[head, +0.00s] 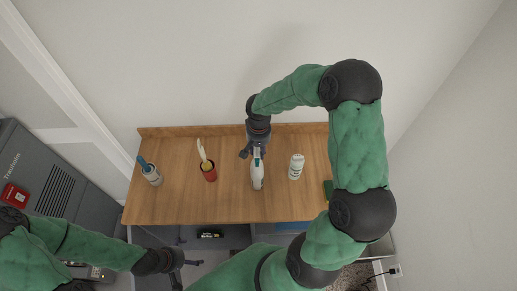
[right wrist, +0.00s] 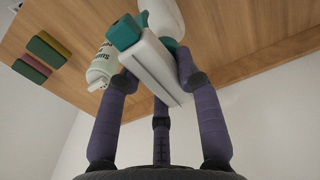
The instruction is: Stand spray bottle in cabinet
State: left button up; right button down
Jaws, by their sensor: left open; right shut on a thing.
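The spray bottle (head: 257,176) is white with a teal and white spray head. It is over the middle of the wooden worktop. My right gripper (head: 256,150) is shut on it near the spray head; in the right wrist view the fingers flank the white and teal head (right wrist: 150,62). I cannot tell whether its base touches the wood. My left gripper (head: 188,262) is low at the front left, open and empty, below the worktop's front edge. Grey cabinet parts (head: 237,236) show under the worktop; most of the inside is hidden.
Sponges (right wrist: 48,52) lie at the right end. A dark yellow-marked item (head: 209,234) is below the front edge.

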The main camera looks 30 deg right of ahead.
jog(key=shift+w+f, duration=0.1)
jog(key=c, duration=0.9)
grip_release()
jog(key=shift+o, duration=0.2)
